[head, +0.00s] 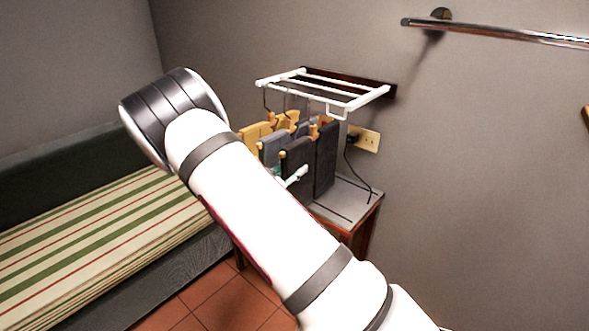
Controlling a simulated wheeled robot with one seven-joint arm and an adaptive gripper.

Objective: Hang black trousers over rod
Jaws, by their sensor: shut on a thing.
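Several folded-looking cloth shapes in yellow, grey and black hang or stand below a white wall rack (318,90). A black one (297,168) is at the front and another dark one (326,160) is at the right; which of them is the trousers I cannot tell. A shiny metal rod (495,33) is fixed to the wall at the upper right, with nothing on its visible part. My white arm crosses the middle of the head view.
A small table (350,205) with a grey top and wooden legs stands under the rack. A small white object (293,178) shows before the black cloth. A wall outlet (364,138) has a black cord. A striped bed (85,235) fills the left. Wall space below the rod is clear.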

